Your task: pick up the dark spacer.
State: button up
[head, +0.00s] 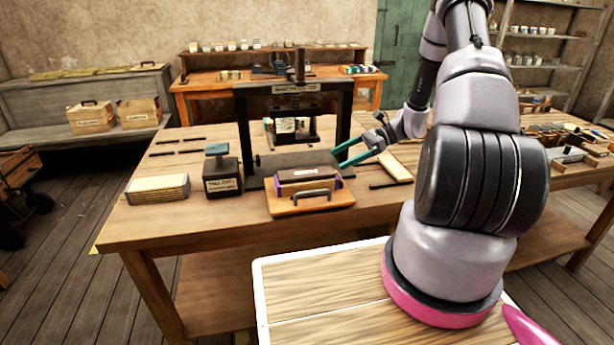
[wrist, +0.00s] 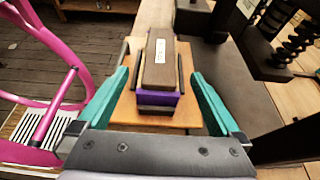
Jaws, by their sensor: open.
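A dark brown block with a white label, which I take for the dark spacer (wrist: 160,66), lies on top of a purple layer (wrist: 158,99). They sit on an orange-brown wooden board (wrist: 120,112) between dark upright pieces. In the head view the dark block (head: 305,174) and the board (head: 283,208) with its grey handle are at the table's front, before the press. My gripper (head: 338,158) has teal fingers, spread apart and empty, just right of and above the stack. In the wrist view the fingers (wrist: 160,78) show on either side of the block, apart from it.
The black press frame (head: 240,125) stands right behind the board, close to my gripper. Thin dark strips (head: 192,139) lie farther back.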

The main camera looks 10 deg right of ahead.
aim_at(306, 172)
jog(key=x, duration=1)
jog(key=shift+a+r, duration=0.1)
jog(key=shift+a, duration=0.25)
jog(key=c, duration=1.5)
